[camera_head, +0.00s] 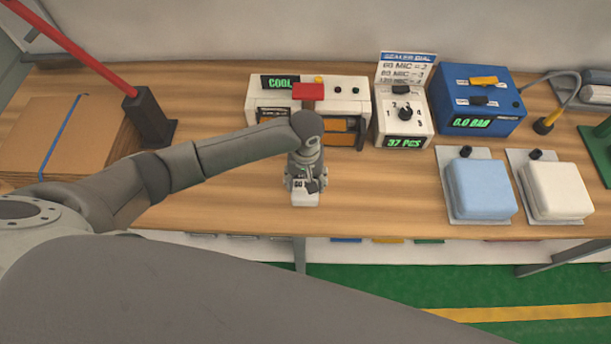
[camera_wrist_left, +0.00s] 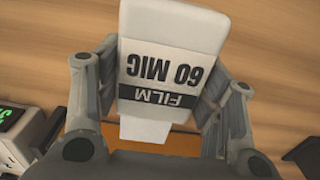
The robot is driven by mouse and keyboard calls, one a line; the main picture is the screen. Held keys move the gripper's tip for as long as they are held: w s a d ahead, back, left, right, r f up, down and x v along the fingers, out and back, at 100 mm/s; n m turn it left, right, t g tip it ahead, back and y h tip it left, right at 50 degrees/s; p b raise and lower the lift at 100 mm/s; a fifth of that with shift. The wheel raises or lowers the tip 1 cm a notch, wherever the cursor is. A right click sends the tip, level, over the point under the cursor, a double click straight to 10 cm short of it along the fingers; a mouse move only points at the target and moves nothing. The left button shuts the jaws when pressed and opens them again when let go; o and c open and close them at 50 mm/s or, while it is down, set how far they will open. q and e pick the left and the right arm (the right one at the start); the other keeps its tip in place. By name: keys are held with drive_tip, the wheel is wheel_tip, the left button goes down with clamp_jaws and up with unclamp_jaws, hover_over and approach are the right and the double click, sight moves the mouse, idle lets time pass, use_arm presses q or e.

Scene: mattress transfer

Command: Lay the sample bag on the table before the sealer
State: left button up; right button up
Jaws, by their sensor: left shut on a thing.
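The sample bag (camera_head: 305,199) is small and white; its label reads "FILM 60 MIC" in the left wrist view (camera_wrist_left: 170,60). My left gripper (camera_head: 303,184) is shut on it, with a finger on each side of the bag. They are over the table just in front of the sealer (camera_head: 260,96). I cannot tell whether the bag touches the table. The sealer is white, with a green "COOL" display, a red top part and orange inside its front. My left arm hides part of its front. The wooden table (camera_head: 400,190) is bare around the bag. My right gripper is not in view.
Right of the sealer stand a dial box (camera_head: 403,117) and a blue pressure unit (camera_head: 476,100). Further right, blue (camera_head: 480,190) and white (camera_head: 555,190) pads lie on plates. Cardboard (camera_head: 60,135) lies at left, beside a dark post with a red bar (camera_head: 70,45).

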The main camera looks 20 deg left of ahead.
use_arm(q)
wheel_tip(320, 180, down, 4)
drive_tip(key=shift+f+b, duration=0.2)
drive_tip(key=shift+b, duration=0.75)
drive_tip(key=shift+f+b, duration=0.3)
drive_tip(key=shift+f, duration=0.35)
drive_tip(key=shift+f, duration=0.7)
drive_tip(key=o, duration=1.2)
drive_tip(key=shift+c, duration=0.2)
wheel_tip(320, 180, up, 12)
